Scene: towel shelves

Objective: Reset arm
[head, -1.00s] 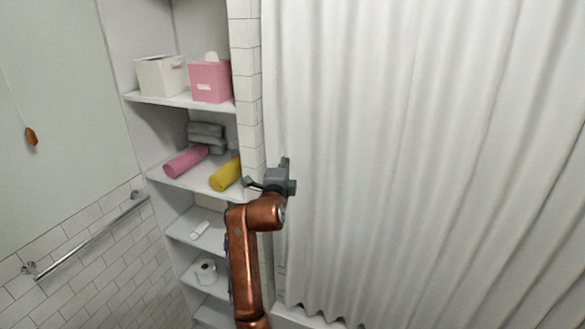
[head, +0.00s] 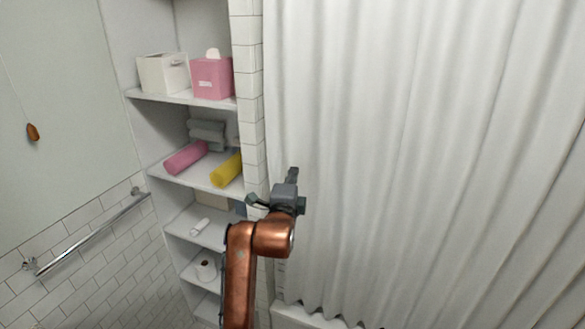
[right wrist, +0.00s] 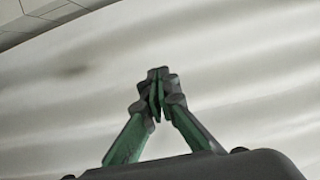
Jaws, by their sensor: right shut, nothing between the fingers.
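My right arm, copper-coloured, rises from the bottom middle of the head view. Its grey right gripper (head: 293,174) is raised in front of the white shower curtain, just right of the shelf column. In the right wrist view the green and dark fingers (right wrist: 157,85) meet at their tips, with nothing between them and pale curtain folds behind. My left gripper is not in view.
The shelf unit (head: 165,228) stands left of the gripper. It holds a pink towel (head: 186,157), a yellow towel (head: 227,170), grey towels (head: 207,133), a white box (head: 162,74) and a pink box (head: 212,78). A towel rail (head: 92,236) is on the left wall. The curtain (head: 420,150) fills the right side.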

